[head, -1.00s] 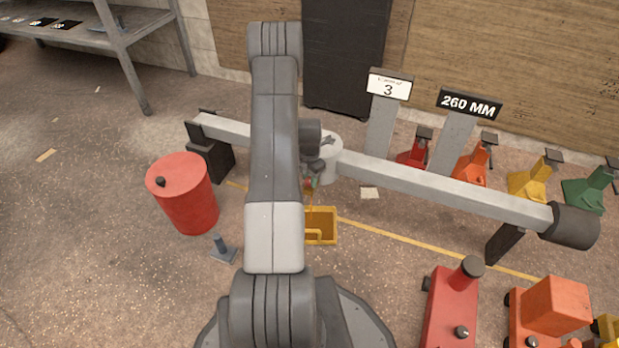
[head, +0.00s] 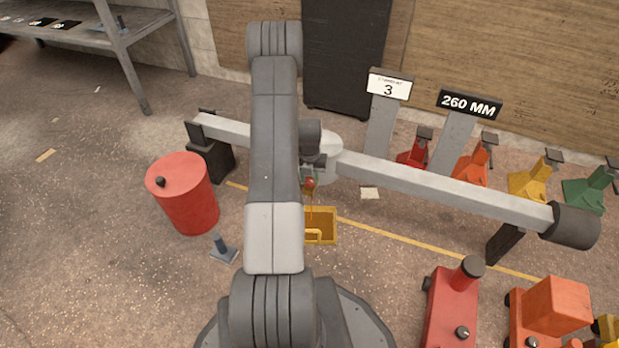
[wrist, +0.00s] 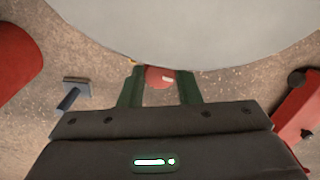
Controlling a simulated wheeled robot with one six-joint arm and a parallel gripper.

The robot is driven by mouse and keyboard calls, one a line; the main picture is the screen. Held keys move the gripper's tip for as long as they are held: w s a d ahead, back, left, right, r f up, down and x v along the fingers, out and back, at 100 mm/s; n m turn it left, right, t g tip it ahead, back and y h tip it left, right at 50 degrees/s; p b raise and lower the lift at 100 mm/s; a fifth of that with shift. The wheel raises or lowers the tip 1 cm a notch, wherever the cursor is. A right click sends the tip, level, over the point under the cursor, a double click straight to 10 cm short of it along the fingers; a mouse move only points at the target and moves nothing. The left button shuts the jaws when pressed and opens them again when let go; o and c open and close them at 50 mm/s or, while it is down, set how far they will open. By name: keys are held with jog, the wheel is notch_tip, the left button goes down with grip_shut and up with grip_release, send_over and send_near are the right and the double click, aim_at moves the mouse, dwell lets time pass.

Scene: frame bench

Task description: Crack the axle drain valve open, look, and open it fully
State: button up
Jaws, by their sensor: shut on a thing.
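The axle (head: 450,190) is a long pale beam with a rounded white housing (head: 328,147) near its middle; the housing also fills the top of the wrist view (wrist: 190,25). My gripper (head: 309,179) is under the housing. In the wrist view its green fingers (wrist: 160,90) are shut on the red valve handle (wrist: 160,77), which also shows as a red spot in the head view (head: 310,184). A thin amber line, seemingly a stream, runs down from the valve toward a yellow drain pan (head: 336,226). The valve body is hidden.
A red drum (head: 188,195) and a small blue-grey stand (head: 223,247) are at left. Red (head: 450,310) and orange (head: 548,308) wheeled units stand at lower right. Several coloured jacks (head: 530,182) line the wall. Open floor lies around the pan.

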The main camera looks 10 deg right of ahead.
aim_at(309, 180)
dwell(0.3)
jog(key=o, duration=1)
jog(key=shift+c, duration=0.2)
jog(key=shift+r, duration=0.1)
notch_tip(309, 180, up, 14)
jog(key=p, duration=0.4)
jog(key=shift+f+p, duration=0.2)
jog(key=shift+p, duration=0.1)
jog(key=shift+f, duration=0.1)
notch_tip(309, 180, down, 14)
jog(key=b, duration=0.4)
jog(key=shift+r+b, duration=0.2)
jog(key=shift+b, duration=0.1)
